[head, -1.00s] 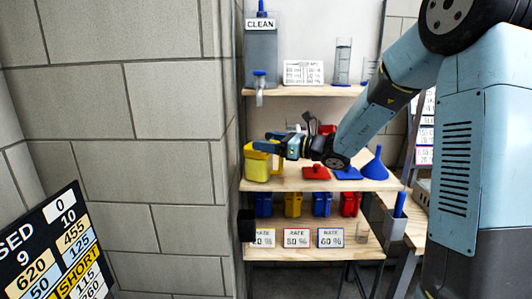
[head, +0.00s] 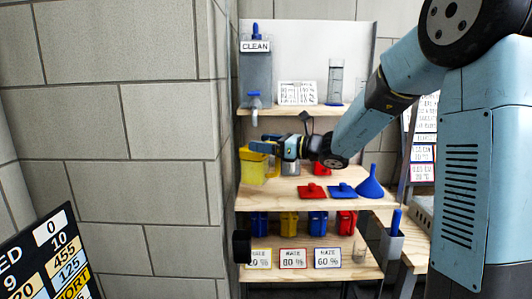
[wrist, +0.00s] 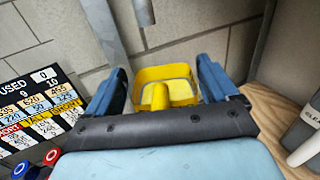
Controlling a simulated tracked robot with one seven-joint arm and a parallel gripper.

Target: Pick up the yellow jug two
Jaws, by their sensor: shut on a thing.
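The yellow jug (head: 251,171) is at the left end of the upper wooden work shelf in the head view. My gripper (head: 268,148) is shut on it, reaching in from the right at the height of its top. In the wrist view the jug (wrist: 165,72) sits between the two blue fingers of my gripper (wrist: 166,86), with its yellow handle towards me and pale yellow contents inside. It looks upright. I cannot tell whether its base touches the shelf.
The shelf (head: 290,198) also holds red (head: 312,191) and blue (head: 342,190) lids and a blue funnel (head: 370,182). A CLEAN dispenser (head: 256,75) stands above. Smaller coloured containers are below. A block wall (head: 165,120) stands close on the left.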

